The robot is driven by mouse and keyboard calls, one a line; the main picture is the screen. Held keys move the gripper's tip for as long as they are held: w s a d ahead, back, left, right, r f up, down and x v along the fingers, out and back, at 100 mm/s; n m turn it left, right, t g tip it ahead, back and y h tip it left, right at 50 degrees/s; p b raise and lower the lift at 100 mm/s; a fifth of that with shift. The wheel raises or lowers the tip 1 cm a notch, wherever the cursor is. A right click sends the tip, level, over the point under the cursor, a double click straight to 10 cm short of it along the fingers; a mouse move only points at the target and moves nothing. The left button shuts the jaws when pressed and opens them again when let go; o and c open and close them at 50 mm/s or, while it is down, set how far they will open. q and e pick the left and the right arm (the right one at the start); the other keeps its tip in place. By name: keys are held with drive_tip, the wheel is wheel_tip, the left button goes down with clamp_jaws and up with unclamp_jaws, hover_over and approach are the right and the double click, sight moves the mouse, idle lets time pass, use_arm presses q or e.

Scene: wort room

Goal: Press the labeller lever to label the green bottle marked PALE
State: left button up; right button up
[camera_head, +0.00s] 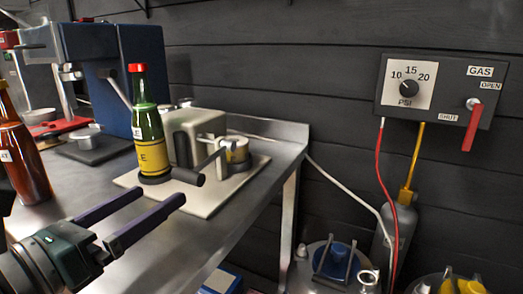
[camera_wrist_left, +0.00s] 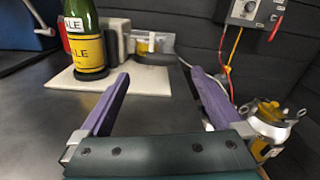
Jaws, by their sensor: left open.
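The green bottle (camera_head: 150,130) has a red cap and a yellow label, with only part of the lettering readable. It stands upright on a black round rest on the labeller's pale board (camera_head: 225,187); it also shows in the left wrist view (camera_wrist_left: 87,45). The labeller (camera_head: 190,130) is a beige block behind it. Its lever, a grey rod with a black grip (camera_head: 188,176), sticks out in front, beside the bottle's foot. My left gripper (camera_head: 161,195) is open and empty, in front of the board, fingers pointing towards the lever; its purple fingers show in the wrist view (camera_wrist_left: 158,75).
A brown-red bottle (camera_head: 22,160) stands at the left edge. A blue machine (camera_head: 125,75) stands behind the labeller. The steel table (camera_head: 190,235) is clear in front. A gas panel (camera_head: 435,92) hangs on the wall at right, above metal vessels (camera_head: 330,265).

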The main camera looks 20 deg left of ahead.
sight(183, 179)
use_arm(q)
drive_tip(key=w, duration=0.6)
drive_tip(key=w+d, duration=0.1)
drive_tip(key=w, duration=0.2)
drive_tip(key=shift+w+d, duration=0.1)
drive_tip(key=shift+w, duration=0.15)
drive_tip(key=shift+c, duration=0.2)
clamp_jaws()
